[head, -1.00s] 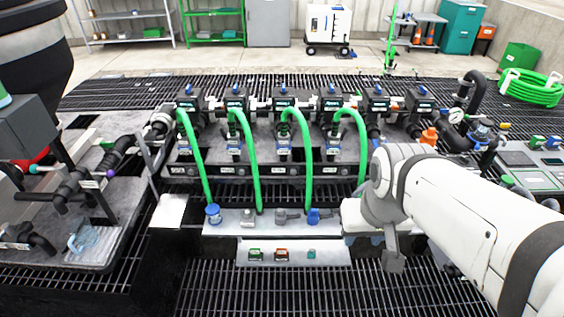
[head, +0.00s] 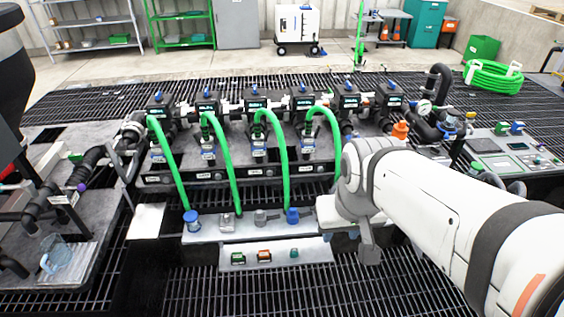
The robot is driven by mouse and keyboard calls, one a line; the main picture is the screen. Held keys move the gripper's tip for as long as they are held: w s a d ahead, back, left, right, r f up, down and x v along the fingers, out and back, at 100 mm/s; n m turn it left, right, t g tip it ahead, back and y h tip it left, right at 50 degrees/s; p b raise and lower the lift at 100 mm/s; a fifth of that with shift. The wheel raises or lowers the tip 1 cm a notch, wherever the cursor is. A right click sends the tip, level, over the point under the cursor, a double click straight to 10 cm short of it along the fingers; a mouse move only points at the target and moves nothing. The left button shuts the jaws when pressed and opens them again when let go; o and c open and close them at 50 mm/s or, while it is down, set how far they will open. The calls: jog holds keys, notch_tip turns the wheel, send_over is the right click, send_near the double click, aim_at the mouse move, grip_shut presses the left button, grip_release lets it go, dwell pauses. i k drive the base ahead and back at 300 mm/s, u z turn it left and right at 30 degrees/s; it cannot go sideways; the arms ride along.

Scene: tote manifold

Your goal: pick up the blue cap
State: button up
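A round blue cap-like piece (head: 192,221) stands at the left end of the grey ledge (head: 245,233) in the head view, below the end of a green hose. A second blue piece (head: 292,216), shaped more like a fitting, sits further right on the same ledge. I cannot tell for certain which is the blue cap. My white arm reaches in from the lower right. My gripper (head: 369,252) seems to be the grey part hanging below the arm's end, right of the ledge and apart from both blue pieces. Its fingers cannot be made out.
Grey fittings (head: 266,216) stand between the two blue pieces. Several green hoses (head: 223,160) arch down from the manifold (head: 257,117) just behind. A lower plate (head: 319,250) holds small green and orange parts. A clear jug (head: 56,258) stands on the left bench. Open black grating lies in front.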

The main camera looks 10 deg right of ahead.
aim_at(291, 219)
jog(key=u, duration=0.1)
jog(key=i, duration=1.2)
jog(key=z, duration=0.6)
